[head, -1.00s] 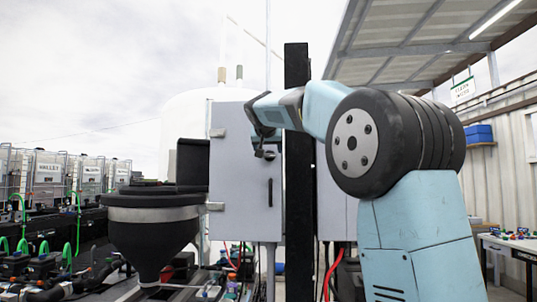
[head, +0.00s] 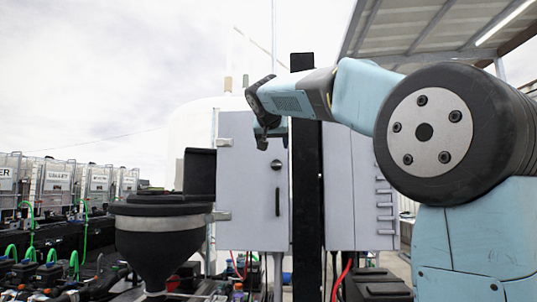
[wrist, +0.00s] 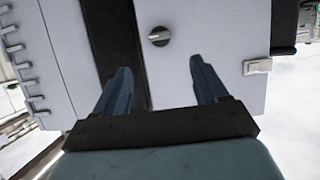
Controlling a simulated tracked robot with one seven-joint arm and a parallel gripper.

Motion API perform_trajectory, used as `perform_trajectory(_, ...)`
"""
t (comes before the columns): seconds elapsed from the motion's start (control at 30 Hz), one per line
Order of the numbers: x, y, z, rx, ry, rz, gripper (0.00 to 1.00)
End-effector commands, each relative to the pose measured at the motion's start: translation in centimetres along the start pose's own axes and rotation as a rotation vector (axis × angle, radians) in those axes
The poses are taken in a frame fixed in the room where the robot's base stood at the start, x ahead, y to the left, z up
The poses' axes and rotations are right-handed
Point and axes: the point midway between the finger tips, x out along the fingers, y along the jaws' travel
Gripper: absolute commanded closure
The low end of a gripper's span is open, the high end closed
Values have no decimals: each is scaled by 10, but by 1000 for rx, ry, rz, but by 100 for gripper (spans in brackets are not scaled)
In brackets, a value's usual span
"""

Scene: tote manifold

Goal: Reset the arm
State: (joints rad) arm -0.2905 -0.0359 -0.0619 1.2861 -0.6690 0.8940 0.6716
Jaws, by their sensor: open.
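My arm reaches in from the right in the head view, bent at its large black joint. My gripper (head: 264,137) hangs at its far end, in front of the upper part of a grey cabinet (head: 240,205). In the wrist view my gripper (wrist: 160,85) shows two dark fingers well apart with nothing between them. It is open and empty. Beyond the fingers, the cabinet door and its round black knob (wrist: 159,36) are in view. I cannot tell how far the fingertips are from the door.
A black post (head: 307,200) stands upright beside the cabinet door. A black hopper (head: 160,235) with an open lid stands at the left of the cabinet. White caged totes (head: 55,180) line the far left, with green hoses and pipework below.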

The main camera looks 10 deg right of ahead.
Motion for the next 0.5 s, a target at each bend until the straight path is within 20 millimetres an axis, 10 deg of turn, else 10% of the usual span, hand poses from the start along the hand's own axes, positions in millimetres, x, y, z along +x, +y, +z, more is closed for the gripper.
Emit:
perform_trajectory(0.27,-2,4,5,-3,-9,-1,28)
perform_trajectory(0.5,-19,40,76,-58,-134,-22,28)
